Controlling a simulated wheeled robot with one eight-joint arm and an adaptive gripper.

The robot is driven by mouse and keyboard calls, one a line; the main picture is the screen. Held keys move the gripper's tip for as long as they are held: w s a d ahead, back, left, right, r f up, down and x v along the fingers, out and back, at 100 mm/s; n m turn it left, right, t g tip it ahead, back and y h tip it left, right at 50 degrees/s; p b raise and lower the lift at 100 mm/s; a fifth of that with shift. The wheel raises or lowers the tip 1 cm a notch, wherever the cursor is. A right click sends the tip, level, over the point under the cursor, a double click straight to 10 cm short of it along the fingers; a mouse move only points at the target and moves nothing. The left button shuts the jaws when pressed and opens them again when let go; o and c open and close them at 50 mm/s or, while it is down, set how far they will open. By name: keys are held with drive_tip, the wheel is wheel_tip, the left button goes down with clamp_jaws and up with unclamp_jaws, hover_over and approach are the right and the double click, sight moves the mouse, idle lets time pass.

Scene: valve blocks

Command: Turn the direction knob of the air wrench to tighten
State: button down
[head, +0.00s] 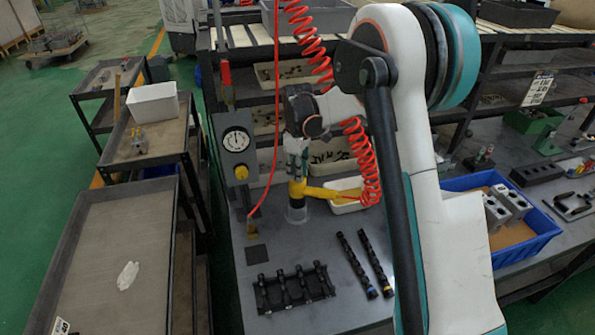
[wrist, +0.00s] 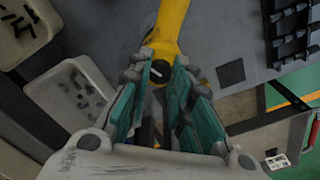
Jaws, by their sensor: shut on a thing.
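The yellow air wrench (head: 320,191) is at the middle of the workbench in the head view, its head over a clear round stand (head: 297,213) and its handle pointing right. In the wrist view its yellow body (wrist: 172,22) runs up from between my fingers. Its dark direction knob (wrist: 158,71) has a white pointer mark and sits between my fingertips. My gripper (head: 297,174) comes down from above onto the wrench head. Its teal-padded fingers (wrist: 160,76) are shut on the knob's sides. The knob is hidden in the head view.
A red coiled hose (head: 361,160) hangs close to the right of my gripper. A gauge post (head: 237,150) stands to the left. A black rack (head: 293,287) and two dark bars (head: 362,263) lie in front. White parts bins (head: 332,156) are behind.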

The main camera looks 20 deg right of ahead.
drive_tip(key=m, duration=0.6)
drive_tip(key=shift+b, duration=0.3)
drive_tip(key=m, duration=0.7)
idle(0.4)
drive_tip(key=c, duration=1.4)
unclamp_jaws()
wheel_tip(320, 180, up, 12)
